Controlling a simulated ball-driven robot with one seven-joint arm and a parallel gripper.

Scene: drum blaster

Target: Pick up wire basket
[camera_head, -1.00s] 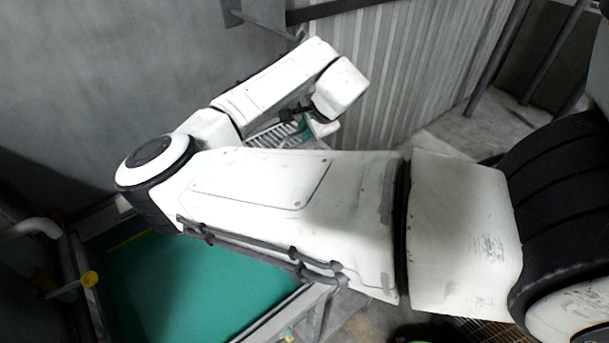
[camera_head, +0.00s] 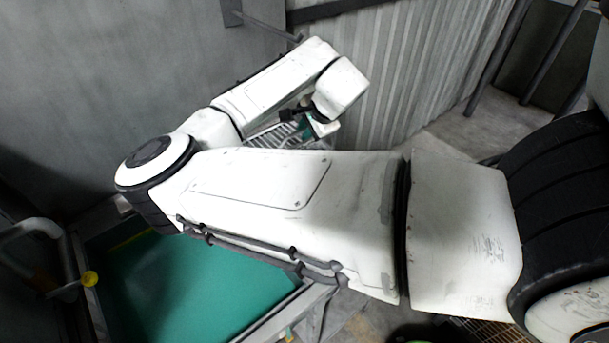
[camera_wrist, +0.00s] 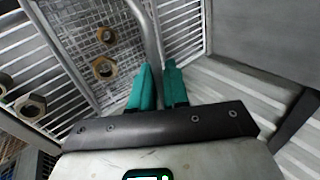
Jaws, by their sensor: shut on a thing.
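The wire basket (camera_wrist: 88,45) is a metal mesh tray with slatted sides and a bent handle rod, seen in the wrist view. Several large rusty nuts (camera_wrist: 104,68) lie in or over it. My gripper (camera_wrist: 158,78) has teal fingers on either side of the handle rod and is shut on it. In the head view my gripper (camera_head: 307,128) is partly hidden by my wrist, and only teal bits show. A slatted metal piece (camera_head: 274,136) shows beside it, mostly hidden behind my arm; I cannot tell whether it is the basket.
A ribbed metal panel (camera_head: 400,85) stands behind my gripper in the head view. In the wrist view a grey wall (camera_wrist: 265,40) is at right.

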